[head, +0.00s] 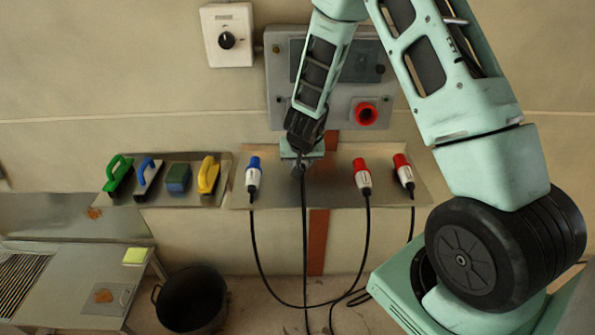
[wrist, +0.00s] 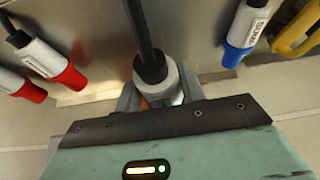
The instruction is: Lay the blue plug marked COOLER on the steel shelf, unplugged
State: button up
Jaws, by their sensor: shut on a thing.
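My gripper (head: 302,160) is shut on a plug, over the middle of the steel shelf (head: 325,190). In the wrist view the held plug (wrist: 168,85) shows a pale grey body and a black cable (wrist: 140,30) leading away from my gripper. A blue-and-white plug (head: 253,175) lies on the shelf to the left. It also shows in the wrist view (wrist: 244,35), its label too small to read. Two red-and-white plugs (head: 362,178) (head: 404,171) lie to the right.
A grey wall box (head: 285,95) with a red socket (head: 366,113) is behind my arm, which hides part of it. A rack (head: 150,195) of brushes and trowels adjoins the shelf's left end. Black cables hang below. A black bucket (head: 190,300) stands on the floor.

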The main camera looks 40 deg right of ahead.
jog(key=shift+w+d+r+m, duration=0.2)
jog(key=shift+w+r+m, duration=0.1)
jog(key=shift+w+r, duration=0.1)
jog(key=b, duration=0.6)
send_over(299, 185)
jog(key=s+a, duration=0.1)
jog(key=s, duration=0.1)
jog(key=f, duration=0.5)
jog(key=shift+w+f, duration=0.2)
jog(key=shift+f, duration=0.15)
jog(key=shift+f+b, duration=1.35)
jog(key=shift+f, duration=0.5)
jog(key=o, duration=1.2)
jog(key=p+v, duration=0.2)
jog(key=v, duration=0.3)
jog(key=p+v, duration=0.2)
jog(key=v, duration=0.4)
jog(key=p+v, duration=0.3)
jog(key=v, duration=0.3)
jog(key=shift+a+r, duration=0.2)
jog(key=shift+a, duration=0.1)
